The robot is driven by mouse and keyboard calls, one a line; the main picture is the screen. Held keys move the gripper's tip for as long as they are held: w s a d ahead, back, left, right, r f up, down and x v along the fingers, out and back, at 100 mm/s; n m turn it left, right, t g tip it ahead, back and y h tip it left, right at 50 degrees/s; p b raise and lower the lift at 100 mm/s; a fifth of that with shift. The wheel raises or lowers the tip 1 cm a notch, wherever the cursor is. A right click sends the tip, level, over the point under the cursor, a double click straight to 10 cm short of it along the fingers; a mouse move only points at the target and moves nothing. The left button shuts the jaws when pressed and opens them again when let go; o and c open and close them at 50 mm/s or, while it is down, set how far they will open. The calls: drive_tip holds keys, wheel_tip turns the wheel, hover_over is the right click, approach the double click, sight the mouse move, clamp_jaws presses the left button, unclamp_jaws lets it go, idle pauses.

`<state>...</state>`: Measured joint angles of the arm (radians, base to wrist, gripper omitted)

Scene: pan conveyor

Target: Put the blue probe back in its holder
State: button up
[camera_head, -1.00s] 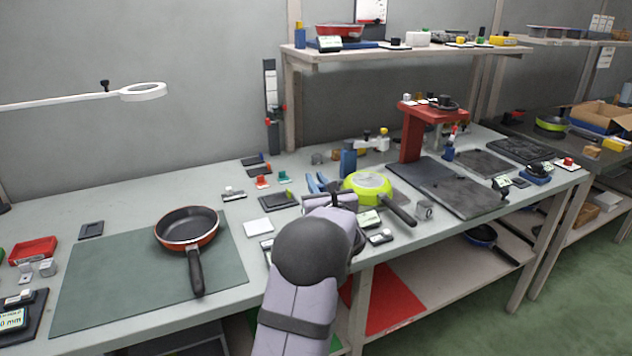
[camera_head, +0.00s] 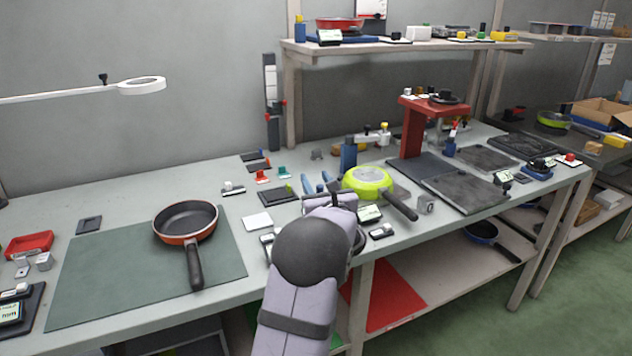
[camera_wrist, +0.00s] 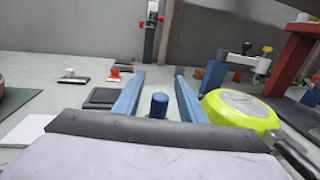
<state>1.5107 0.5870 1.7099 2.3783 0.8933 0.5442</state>
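A short upright blue cylinder (camera_wrist: 159,105), which looks like the blue probe, shows between my gripper's fingers in the wrist view. My gripper (camera_wrist: 159,80) has two blue fingers spread apart, with a visible gap on each side of the cylinder. In the head view my gripper (camera_head: 317,182) is over the bench, left of the green pan, and my arm hides the cylinder. I cannot tell which item is the probe's holder.
A lime-green pan (camera_head: 369,180) sits close to the right of my gripper; its black handle points toward the front edge. A blue post (camera_head: 348,160) stands behind it. An orange-rimmed pan (camera_head: 185,220) lies on a green mat (camera_head: 90,285) at left. A white square (camera_head: 257,222) lies nearby.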

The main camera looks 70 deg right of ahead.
sight(321, 189)
drive_tip(key=shift+s+a, duration=0.1)
drive_tip(key=shift+b+v, duration=0.45)
drive_tip(key=shift+v, duration=3.1)
